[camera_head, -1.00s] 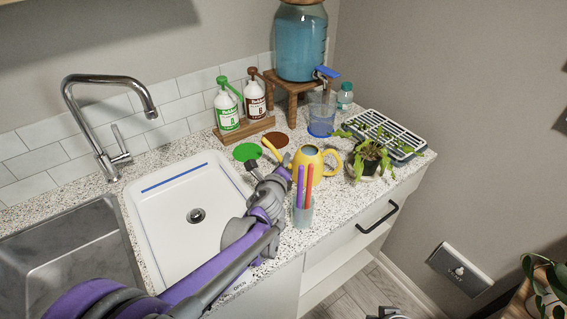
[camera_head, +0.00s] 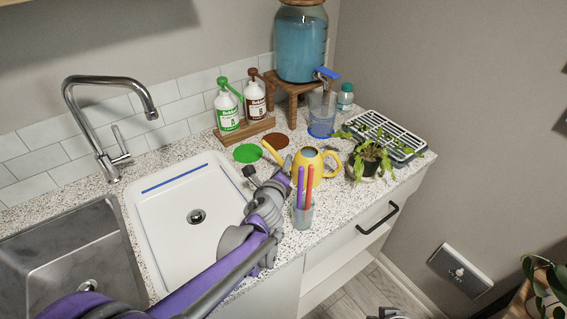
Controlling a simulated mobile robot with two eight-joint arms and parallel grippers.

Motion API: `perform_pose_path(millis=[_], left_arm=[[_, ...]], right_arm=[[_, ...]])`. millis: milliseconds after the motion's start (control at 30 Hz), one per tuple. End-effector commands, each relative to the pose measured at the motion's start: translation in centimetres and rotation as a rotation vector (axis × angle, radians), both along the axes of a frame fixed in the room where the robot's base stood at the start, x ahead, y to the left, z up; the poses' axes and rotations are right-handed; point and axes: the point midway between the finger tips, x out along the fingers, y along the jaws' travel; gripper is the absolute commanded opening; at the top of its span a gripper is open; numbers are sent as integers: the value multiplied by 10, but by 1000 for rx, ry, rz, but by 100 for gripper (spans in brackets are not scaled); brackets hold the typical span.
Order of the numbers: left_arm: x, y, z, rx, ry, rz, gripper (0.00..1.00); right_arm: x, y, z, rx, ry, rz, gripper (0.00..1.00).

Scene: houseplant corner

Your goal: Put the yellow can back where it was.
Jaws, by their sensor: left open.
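The yellow can (camera_head: 309,164) stands upright on the speckled counter (camera_head: 222,145), its spout to the left and its handle to the right. A cup with purple and orange sticks (camera_head: 303,213) stands in front and covers part of it. My left gripper (camera_head: 268,178) is open and empty, just left of the can and near the sink's right rim. Whether a fingertip touches the can I cannot tell. A green disc (camera_head: 248,153) and a brown disc (camera_head: 276,140) lie bare on the counter behind.
Two pump bottles (camera_head: 228,112) stand on a wooden rack. A clear jug (camera_head: 321,112) stands on a blue disc below the water dispenser (camera_head: 301,45). A potted plant (camera_head: 366,162) and a drain tray (camera_head: 392,142) are right of the can. The white sink (camera_head: 170,206) lies left.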

Motion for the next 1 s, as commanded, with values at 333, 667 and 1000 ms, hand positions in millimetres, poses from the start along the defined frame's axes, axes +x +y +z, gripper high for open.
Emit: perform_pose_path(millis=[333,667,1000], left_arm=[[-71,7,19,0,0,0,52],[-96,9,25,-1,0,0,52],[-96,10,25,-1,0,0,52]], right_arm=[[1,0,7,0,-2,0,0],[1,0,9,0,-3,0,0],[1,0,9,0,-3,0,0]])
